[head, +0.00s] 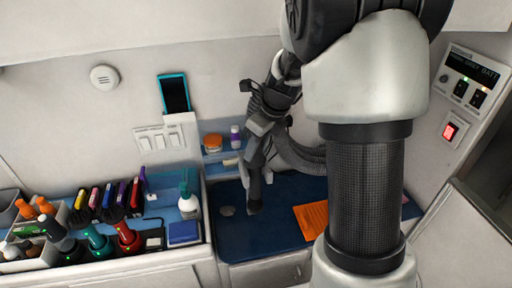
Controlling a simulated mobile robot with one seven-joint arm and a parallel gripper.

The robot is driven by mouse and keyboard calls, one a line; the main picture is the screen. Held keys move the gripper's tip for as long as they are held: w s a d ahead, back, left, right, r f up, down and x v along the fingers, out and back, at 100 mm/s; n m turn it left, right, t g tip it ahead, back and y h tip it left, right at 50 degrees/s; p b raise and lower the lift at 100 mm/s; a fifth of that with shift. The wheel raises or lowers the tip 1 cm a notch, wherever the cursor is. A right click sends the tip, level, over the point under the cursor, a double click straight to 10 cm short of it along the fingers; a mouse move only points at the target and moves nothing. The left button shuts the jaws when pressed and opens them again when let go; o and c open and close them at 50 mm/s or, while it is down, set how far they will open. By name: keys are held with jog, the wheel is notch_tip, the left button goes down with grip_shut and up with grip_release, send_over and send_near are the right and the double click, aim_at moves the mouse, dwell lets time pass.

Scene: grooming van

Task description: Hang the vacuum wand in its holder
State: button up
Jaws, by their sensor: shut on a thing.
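My gripper (262,122) is near the picture's middle, in front of the back wall and above the blue counter. It is shut on the dark vacuum wand (256,180), which hangs down, slightly tilted, with its lower end over the counter. A ribbed grey hose (300,158) curves off to the right from beside the gripper and passes behind my arm. The contact between the jaws and the wand is small and partly hidden. I cannot make out the wand's holder; my arm covers much of the right side.
The blue counter (232,238) bears an orange cloth (312,220). A small shelf with an orange-lidded jar (212,142) and a purple-capped bottle (235,137) is just left of the gripper. Grooming tools and bottles crowd the left counter. A control panel (465,80) is at right.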

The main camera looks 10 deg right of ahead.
jog(key=shift+f, duration=0.1)
dwell(0.3)
jog(key=shift+f, duration=0.5)
jog(key=o, duration=1.9)
jog(key=v, duration=1)
dwell(0.4)
